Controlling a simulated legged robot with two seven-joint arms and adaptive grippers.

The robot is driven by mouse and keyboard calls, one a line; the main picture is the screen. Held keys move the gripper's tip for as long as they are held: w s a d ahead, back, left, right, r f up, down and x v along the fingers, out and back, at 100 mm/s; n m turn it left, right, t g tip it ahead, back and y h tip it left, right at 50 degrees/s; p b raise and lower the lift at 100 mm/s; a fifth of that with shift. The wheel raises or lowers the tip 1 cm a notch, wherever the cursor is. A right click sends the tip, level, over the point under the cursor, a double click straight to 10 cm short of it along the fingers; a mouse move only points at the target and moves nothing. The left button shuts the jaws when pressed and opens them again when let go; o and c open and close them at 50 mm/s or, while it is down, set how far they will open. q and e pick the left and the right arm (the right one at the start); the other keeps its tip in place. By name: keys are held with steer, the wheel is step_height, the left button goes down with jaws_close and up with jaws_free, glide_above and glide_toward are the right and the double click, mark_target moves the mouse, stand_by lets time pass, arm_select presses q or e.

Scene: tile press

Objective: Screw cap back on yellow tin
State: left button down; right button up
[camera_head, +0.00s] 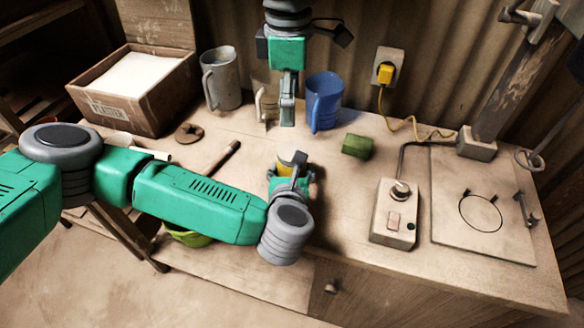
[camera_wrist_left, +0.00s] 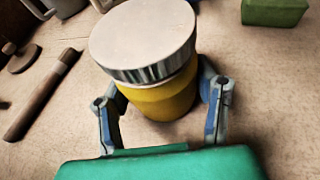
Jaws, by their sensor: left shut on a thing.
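The yellow tin (camera_wrist_left: 165,101) stands upright on the workbench, between the blue-grey fingers of my left gripper (camera_wrist_left: 160,88), which is shut on its body. A wide pale cap (camera_wrist_left: 143,36) with a ribbed dark rim sits on top of the tin; how tightly it is screwed cannot be seen. In the head view the tin (camera_head: 291,158) shows small beyond my left wrist, partly hidden by my left gripper (camera_head: 290,176). My right gripper (camera_head: 287,112) points down near the back of the bench, its fingers seen edge-on, apart from the tin.
A blue mug (camera_head: 323,103), a grey mug (camera_head: 221,80) and an open carton (camera_head: 135,88) stand at the back. A green block (camera_head: 357,146) lies right of the tin. A control box (camera_head: 396,215) and square plate (camera_head: 481,208) lie farther right. A wooden-handled tool (camera_head: 222,160) lies left.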

arm_select(q)
steer(key=c, duration=0.5)
jaws_free()
steer(key=v, duration=1.2)
steer(key=shift+f, duration=0.1)
